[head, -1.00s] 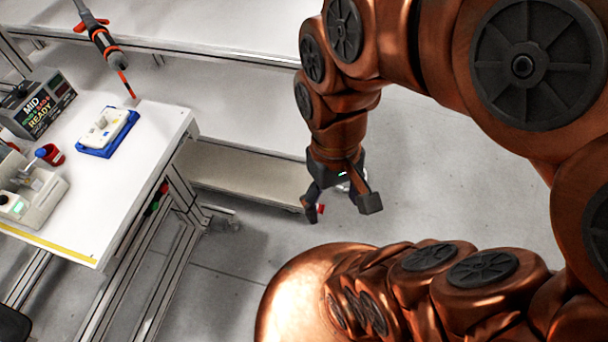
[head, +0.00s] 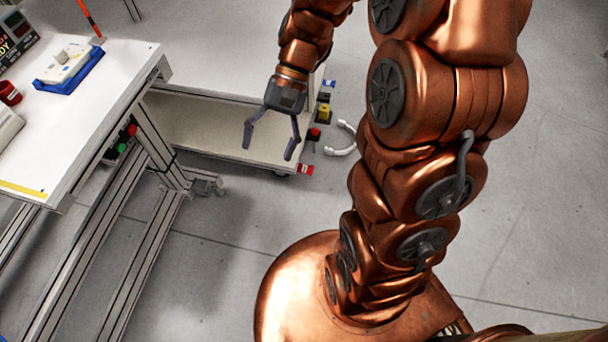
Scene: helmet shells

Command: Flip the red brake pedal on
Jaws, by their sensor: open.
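A small red pedal-like part (head: 305,169) sticks out at the low front corner of a cart, close to the floor. My gripper (head: 269,150) is open and empty, its two dark fingers spread and pointing down. It hangs in front of the cart's low shelf, to the left of the red part and apart from it. A second small red piece (head: 315,133) sits just above, on the cart's end. I cannot tell from here whether the red pedal is up or down.
The cart (head: 205,140) also carries yellow (head: 324,110) and blue (head: 328,84) parts and a curved white handle (head: 342,150) on its end. A white workbench (head: 95,110) with a blue tray (head: 68,77) stands left. Floor in front of the cart is clear.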

